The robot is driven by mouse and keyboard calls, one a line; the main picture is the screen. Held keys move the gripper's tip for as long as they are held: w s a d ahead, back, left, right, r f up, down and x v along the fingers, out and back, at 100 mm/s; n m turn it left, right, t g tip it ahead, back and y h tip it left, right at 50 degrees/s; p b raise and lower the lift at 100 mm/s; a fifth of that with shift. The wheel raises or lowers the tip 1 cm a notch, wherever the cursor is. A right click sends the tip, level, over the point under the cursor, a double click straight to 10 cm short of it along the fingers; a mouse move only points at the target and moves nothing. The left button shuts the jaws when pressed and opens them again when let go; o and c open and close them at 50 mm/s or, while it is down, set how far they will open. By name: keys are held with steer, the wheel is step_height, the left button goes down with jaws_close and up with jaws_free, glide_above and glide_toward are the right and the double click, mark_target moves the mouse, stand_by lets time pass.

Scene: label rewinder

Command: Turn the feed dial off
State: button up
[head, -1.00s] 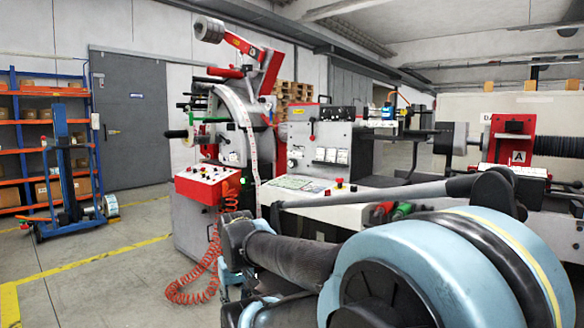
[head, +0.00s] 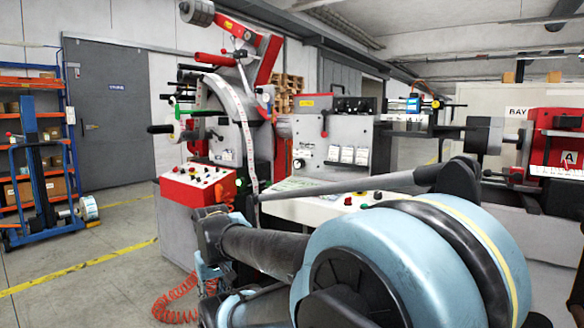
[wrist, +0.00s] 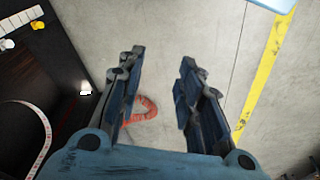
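The label rewinder stands ahead in the head view. Its upright grey panel (head: 340,136) carries a small round dark knob (head: 299,163) at the lower left, with a row of white modules beside it. I cannot tell for sure that this knob is the feed dial, and its setting is too small to read. A red control box (head: 197,186) with several buttons sits lower left. My gripper (wrist: 157,78) is open and empty in the wrist view, its fingers apart above the floor. In the head view my arm extends toward the rewinder, well short of the grey panel.
A coiled orange hose (head: 176,304) lies on the floor below the control box. It also shows between my fingers in the wrist view (wrist: 148,108). A blue lift cart (head: 37,180) stands left. The floor (head: 105,240) between is clear. A paper strip (head: 243,130) runs down the rewinder.

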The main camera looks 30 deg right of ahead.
steer(key=shift+o, duration=0.3)
steer(key=shift+w, duration=0.1)
steer(key=o, duration=0.4)
steer(key=shift+s+r, duration=0.15)
steer(key=shift+s, duration=0.05)
steer(key=shift+o, duration=1.1)
steer(key=shift+d+r, duration=0.25)
steer(key=shift+r, duration=0.05)
steer(key=m+t+h, duration=0.5)
steer(key=m+h, duration=0.1)
steer(key=h, duration=1.1)
glide_toward(297, 165)
steer(key=x, duration=0.9)
steer(key=shift+w+d, duration=0.25)
steer(key=shift+d, duration=0.05)
steer(key=shift+r, duration=0.1)
steer(key=c, duration=1)
